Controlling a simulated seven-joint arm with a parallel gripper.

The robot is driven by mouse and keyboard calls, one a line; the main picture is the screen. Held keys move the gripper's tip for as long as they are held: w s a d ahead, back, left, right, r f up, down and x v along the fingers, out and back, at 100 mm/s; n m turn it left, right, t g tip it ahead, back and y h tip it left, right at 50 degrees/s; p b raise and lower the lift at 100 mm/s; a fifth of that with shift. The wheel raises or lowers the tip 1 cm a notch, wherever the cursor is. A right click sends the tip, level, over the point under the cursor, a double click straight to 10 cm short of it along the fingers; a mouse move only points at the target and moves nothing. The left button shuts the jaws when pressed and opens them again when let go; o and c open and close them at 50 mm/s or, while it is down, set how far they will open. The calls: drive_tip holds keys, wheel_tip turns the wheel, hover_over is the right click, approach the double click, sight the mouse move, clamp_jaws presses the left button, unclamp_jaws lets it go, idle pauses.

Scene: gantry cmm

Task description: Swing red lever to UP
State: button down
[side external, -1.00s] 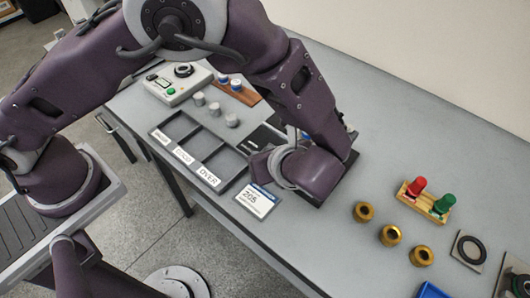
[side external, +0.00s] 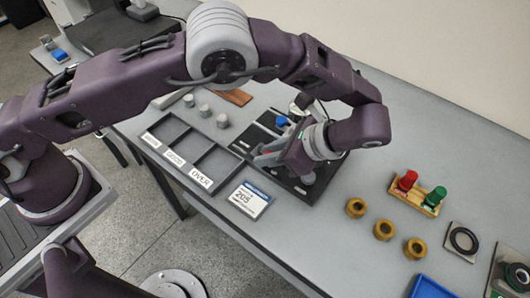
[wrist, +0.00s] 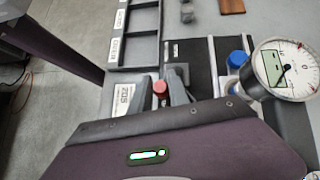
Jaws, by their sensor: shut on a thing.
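The red lever's round knob (wrist: 160,87) shows between my fingertips in the wrist view, near the middle of the picture. My gripper (wrist: 161,90) is shut on it, one finger on each side. In the side view my gripper (side external: 268,154) reaches down over the black base plate (side external: 304,190), and the lever is mostly hidden behind it. A small white label (wrist: 176,50) lies on the black plate beyond the lever; its text is too small to read. The lever's shaft and pivot are hidden by my gripper.
A dial gauge (wrist: 285,68) and a blue knob (wrist: 237,58) stand close to the right of my gripper in the wrist view. A compartment tray (side external: 180,150) and a "205" card (side external: 249,199) lie to the left in the side view. Brass rings (side external: 384,230) stand to the right.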

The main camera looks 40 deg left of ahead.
drive_tip(key=shift+w+d+f+n+g, duration=0.1)
drive_tip(key=shift+w+n+g, duration=0.1)
drive_tip(key=shift+n+g, duration=0.3)
idle(0.3)
drive_tip(key=c, duration=1.3)
unclamp_jaws()
drive_tip(key=v, duration=0.3)
drive_tip(key=shift+w+d, duration=0.1)
wheel_tip(320, 180, up, 7)
